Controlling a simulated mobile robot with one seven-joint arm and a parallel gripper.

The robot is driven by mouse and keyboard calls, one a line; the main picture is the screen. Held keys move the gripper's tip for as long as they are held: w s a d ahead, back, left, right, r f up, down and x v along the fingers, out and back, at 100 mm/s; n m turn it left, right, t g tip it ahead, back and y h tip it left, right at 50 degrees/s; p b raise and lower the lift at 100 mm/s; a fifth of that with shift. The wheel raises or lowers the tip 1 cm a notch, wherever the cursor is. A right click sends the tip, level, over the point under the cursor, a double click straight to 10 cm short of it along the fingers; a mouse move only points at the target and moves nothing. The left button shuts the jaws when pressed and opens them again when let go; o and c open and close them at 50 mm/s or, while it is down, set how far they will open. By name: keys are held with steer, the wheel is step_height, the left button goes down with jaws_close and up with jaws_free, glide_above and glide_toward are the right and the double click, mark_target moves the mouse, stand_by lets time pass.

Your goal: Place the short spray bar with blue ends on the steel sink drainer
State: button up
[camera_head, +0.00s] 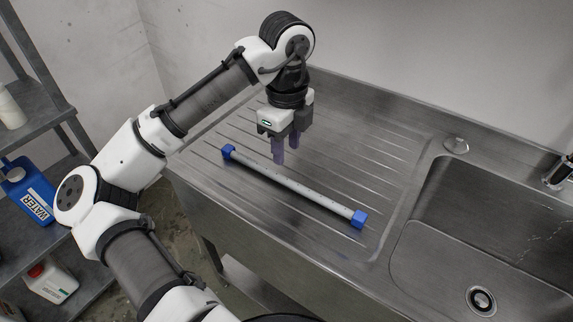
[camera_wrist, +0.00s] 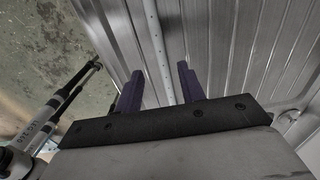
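The short spray bar (camera_head: 290,185) is a pale grey rod with a blue block at each end. In the head view it lies across the ribbed steel sink drainer (camera_head: 345,140), near its front edge. My gripper (camera_head: 287,152) is above the drainer, pointing down, near the bar's left half. Its two purple fingers are apart with nothing between them. In the wrist view the bar (camera_wrist: 155,45) runs upward between the open fingers (camera_wrist: 160,88), seen beyond them. Its blue ends are not visible there. The gripper appears apart from the bar.
The sink basin (camera_head: 500,225) with a drain and a tap (camera_head: 558,174) lies to the right. A wall stands behind the drainer. At left a metal shelf (camera_head: 42,105) holds a blue water jug (camera_head: 28,190) and a white container (camera_head: 50,281). The drainer is otherwise clear.

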steer(key=shift+r, duration=1.55)
